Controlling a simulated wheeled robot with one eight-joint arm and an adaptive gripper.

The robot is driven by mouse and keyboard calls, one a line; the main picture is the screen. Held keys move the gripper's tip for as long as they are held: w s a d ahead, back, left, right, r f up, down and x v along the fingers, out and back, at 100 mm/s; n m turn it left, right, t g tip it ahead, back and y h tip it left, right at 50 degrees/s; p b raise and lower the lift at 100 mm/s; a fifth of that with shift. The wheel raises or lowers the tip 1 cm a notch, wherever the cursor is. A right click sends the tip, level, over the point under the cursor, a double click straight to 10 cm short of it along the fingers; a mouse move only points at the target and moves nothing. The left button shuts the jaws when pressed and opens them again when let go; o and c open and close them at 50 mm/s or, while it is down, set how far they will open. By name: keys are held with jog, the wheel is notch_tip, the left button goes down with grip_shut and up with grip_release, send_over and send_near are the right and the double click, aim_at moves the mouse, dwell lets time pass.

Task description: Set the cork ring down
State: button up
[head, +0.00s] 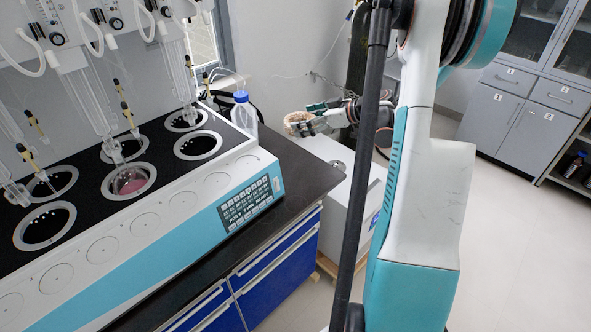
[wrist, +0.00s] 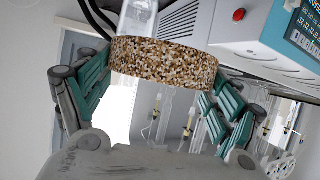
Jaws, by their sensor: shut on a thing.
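The cork ring (wrist: 165,62) is a speckled brown band held across my gripper in the wrist view. In the head view the cork ring (head: 298,122) is small and pale brown at the fingertips. My gripper (wrist: 152,85) is shut on it, with a teal-padded finger at each side. In the head view my gripper (head: 312,124) is past the right end of the black bench and holds the ring in the air. The ring's underside and the exact finger contacts are partly hidden.
The multi-place distiller (head: 130,200) with glassware fills the left. A clear bottle with a blue cap (head: 243,112) stands behind its right end. The black benchtop (head: 300,175) has a bare strip at right. A white box-shaped unit (head: 345,205) stands beyond the bench; grey cabinets (head: 515,105) stand at the right.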

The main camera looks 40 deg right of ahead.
aim_at(305, 175)
notch_tip(305, 175, down, 20)
jog(key=b, duration=0.6)
jog(key=shift+d+b, duration=0.1)
jog(key=shift+b, duration=0.3)
jog(key=shift+r, duration=0.15)
jog(key=o, duration=0.9)
jog(key=shift+r, duration=0.1)
jog(key=p+v, duration=0.3)
jog(key=v, duration=0.9)
